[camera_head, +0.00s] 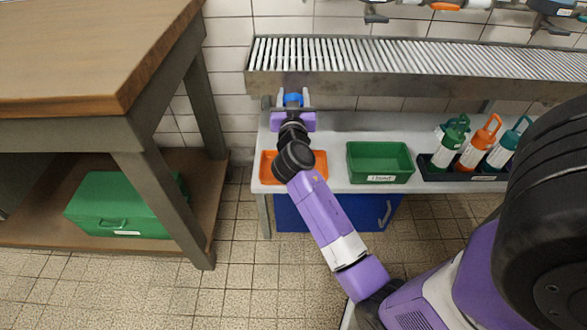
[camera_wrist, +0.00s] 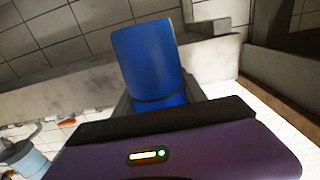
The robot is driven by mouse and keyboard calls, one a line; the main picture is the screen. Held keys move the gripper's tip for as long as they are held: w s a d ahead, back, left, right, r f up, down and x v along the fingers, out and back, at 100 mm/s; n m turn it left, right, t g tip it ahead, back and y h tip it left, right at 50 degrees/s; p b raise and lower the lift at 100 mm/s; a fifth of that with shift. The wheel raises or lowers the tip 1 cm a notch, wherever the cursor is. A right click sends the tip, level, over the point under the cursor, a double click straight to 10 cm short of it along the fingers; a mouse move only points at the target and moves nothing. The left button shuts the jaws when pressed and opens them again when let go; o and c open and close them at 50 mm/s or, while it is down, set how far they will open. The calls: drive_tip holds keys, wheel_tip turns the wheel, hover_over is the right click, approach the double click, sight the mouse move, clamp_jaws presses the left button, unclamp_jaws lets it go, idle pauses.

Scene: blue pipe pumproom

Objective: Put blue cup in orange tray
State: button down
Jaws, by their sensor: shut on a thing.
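The blue cup (camera_wrist: 150,62) fills the middle of the wrist view, tilted in the picture. Only a small part of the blue cup (camera_head: 293,99) shows in the head view, between my fingers. My gripper (camera_head: 293,101) is shut on it, beyond the orange tray and just below the front of the slatted metal rack. The orange tray (camera_head: 267,172) sits on the left end of the white bench. My arm crosses over it and hides its middle, so I cannot see all of its inside.
A green tray (camera_head: 380,162) stands right of the orange tray. The slatted metal rack (camera_head: 400,68) overhangs the bench's back. A wooden table (camera_head: 90,60) stands at left, with a green box (camera_head: 120,205) on its shelf.

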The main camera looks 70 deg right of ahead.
wheel_tip(320, 180, down, 20)
drive_tip(key=b, duration=0.9)
drive_tip(key=shift+r, duration=0.1)
drive_tip(key=shift+f+b, duration=0.25)
drive_tip(key=shift+b, duration=0.1)
drive_tip(key=c, duration=0.7)
unclamp_jaws()
drive_tip(key=shift+r, duration=0.1)
drive_tip(key=shift+o, duration=0.2)
drive_tip(key=shift+r+p, duration=0.15)
drive_tip(key=shift+p, duration=0.15)
